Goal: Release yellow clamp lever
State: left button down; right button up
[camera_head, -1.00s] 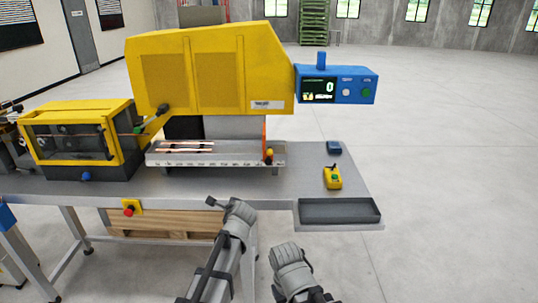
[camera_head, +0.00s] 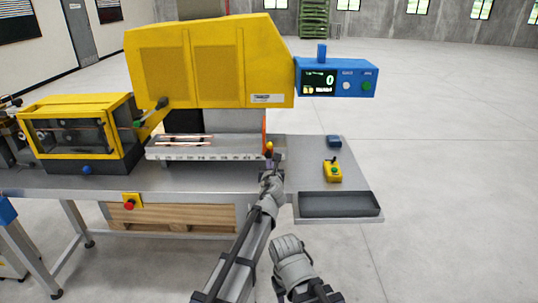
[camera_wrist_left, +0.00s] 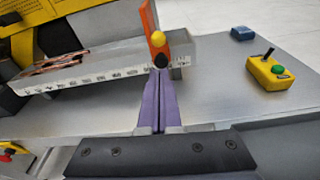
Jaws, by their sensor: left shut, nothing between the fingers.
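The clamp lever has a round yellow knob (camera_head: 269,146) and stands at the right end of the ruled channel, by an orange plate. My left gripper (camera_head: 267,176) is in front of the lever, at the table's front edge. Its purple fingers (camera_wrist_left: 160,72) are shut and empty, with their tips close below the knobs; I cannot tell if they touch. My right wrist shows low in the head view, but its gripper does not.
The ruled channel (camera_head: 205,153) holds copper tubes under the yellow machine (camera_head: 205,65). A yellow control box (camera_head: 332,171) with a green button, a blue block (camera_head: 333,141) and a dark tray (camera_head: 340,204) lie right. The tabletop between the channel and control box is clear.

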aim_at(269, 153)
pick_arm(q)
jog(key=w, duration=0.3)
jog(key=w+f+b, duration=0.1)
jog(key=w, duration=0.6)
jog(key=shift+a+f+b, duration=0.15)
jog(key=shift+f+b, duration=0.2)
jog(key=shift+s+r, duration=0.1)
